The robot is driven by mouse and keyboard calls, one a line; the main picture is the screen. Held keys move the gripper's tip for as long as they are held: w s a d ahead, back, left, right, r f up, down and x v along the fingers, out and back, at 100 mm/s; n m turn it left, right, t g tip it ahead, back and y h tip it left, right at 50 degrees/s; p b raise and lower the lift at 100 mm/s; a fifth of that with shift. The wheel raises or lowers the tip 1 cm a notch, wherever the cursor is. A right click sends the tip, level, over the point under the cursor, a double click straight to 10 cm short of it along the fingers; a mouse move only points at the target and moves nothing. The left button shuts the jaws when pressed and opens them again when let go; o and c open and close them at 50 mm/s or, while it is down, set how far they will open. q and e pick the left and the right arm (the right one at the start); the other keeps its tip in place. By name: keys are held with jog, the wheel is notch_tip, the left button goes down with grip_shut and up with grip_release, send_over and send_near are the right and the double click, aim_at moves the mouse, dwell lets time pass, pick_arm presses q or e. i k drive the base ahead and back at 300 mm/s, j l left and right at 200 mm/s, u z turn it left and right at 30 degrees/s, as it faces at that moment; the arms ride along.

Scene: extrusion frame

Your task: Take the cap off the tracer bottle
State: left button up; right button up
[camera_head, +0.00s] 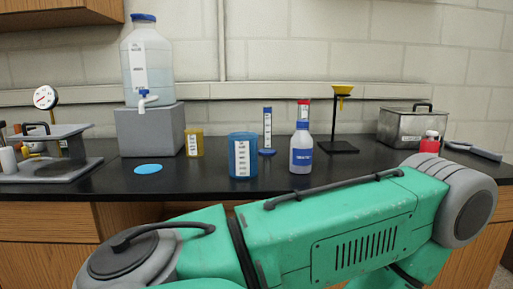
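A white bottle (301,158) with a blue label stands upright on the black bench, right of the middle. Its blue cap (302,125) is on its top. The label print is too small to read surely, but this looks like the tracer bottle. Neither of my grippers is in view; nothing touches the bottle.
A blue container (242,158), yellow container (195,142) and blue-topped cylinder (267,130) stand left of the bottle. A yellow funnel (342,89) on a stand is behind right. A blue disc (148,169) lies flat. My green body fills the foreground. Bench (210,181) front is clear.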

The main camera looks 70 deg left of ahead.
aim_at(301, 142)
jog(key=u, duration=2)
jog(key=i+l+u, duration=0.25)
jog(key=l, duration=0.15)
jog(key=l+u, duration=0.2)
jog(key=l, duration=0.2)
jog(key=l+u, duration=0.25)
jog(key=l, duration=0.15)
